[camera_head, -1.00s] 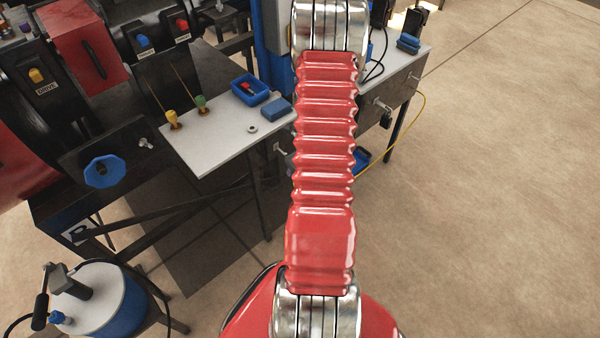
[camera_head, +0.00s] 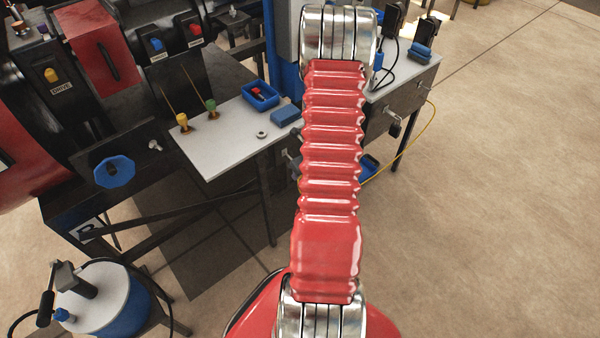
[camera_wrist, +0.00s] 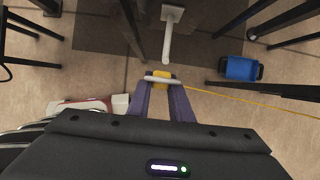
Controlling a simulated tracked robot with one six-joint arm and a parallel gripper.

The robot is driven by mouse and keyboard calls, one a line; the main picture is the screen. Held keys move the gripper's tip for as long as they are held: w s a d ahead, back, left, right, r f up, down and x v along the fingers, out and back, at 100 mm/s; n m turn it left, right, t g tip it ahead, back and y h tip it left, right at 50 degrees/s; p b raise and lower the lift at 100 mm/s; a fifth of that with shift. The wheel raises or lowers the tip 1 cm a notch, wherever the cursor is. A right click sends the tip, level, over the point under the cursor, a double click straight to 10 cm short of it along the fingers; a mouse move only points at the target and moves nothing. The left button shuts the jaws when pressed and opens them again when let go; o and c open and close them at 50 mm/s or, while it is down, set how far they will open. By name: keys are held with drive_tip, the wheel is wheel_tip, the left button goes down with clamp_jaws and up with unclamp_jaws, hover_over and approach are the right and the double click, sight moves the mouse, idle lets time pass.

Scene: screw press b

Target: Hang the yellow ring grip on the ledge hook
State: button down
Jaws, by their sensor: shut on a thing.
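In the wrist view my gripper (camera_wrist: 162,84) is shut on the yellow ring grip (camera_wrist: 162,74), held at the fingertips. A pale bar crosses in front of the yellow part, and the full ring shape cannot be made out. A pale rod with a square plate (camera_wrist: 172,14), which looks like the ledge hook (camera_wrist: 167,42), lies just beyond the fingertips. Its near end appears close above the grip in the picture; whether they touch I cannot tell. In the head view my arm hides the gripper and the grip.
A light ledge (camera_head: 225,150) holds a yellow oiler (camera_head: 183,122), a green oiler (camera_head: 211,106), a blue tray (camera_head: 261,97), a blue block (camera_head: 286,115) and a washer (camera_head: 262,134). Dark legs surround the wrist view. A blue container (camera_wrist: 241,68) and yellow cable (camera_wrist: 250,99) lie beyond.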

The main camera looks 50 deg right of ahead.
drive_tip(key=shift+w+d, duration=0.2)
drive_tip(key=shift+w, duration=0.65)
drive_tip(key=shift+w+d, duration=0.2)
drive_tip(key=shift+w, duration=0.6)
drive_tip(key=shift+w+d, duration=0.2)
drive_tip(key=shift+w, duration=0.65)
idle(1.2)
drive_tip(key=shift+f, duration=0.6)
idle(0.6)
drive_tip(key=c, duration=1.5)
unclamp_jaws()
drive_tip(key=shift+r, duration=0.15)
drive_tip(key=shift+v, duration=6.7)
drive_tip(key=shift+s+a, duration=0.1)
drive_tip(key=shift+s, duration=0.05)
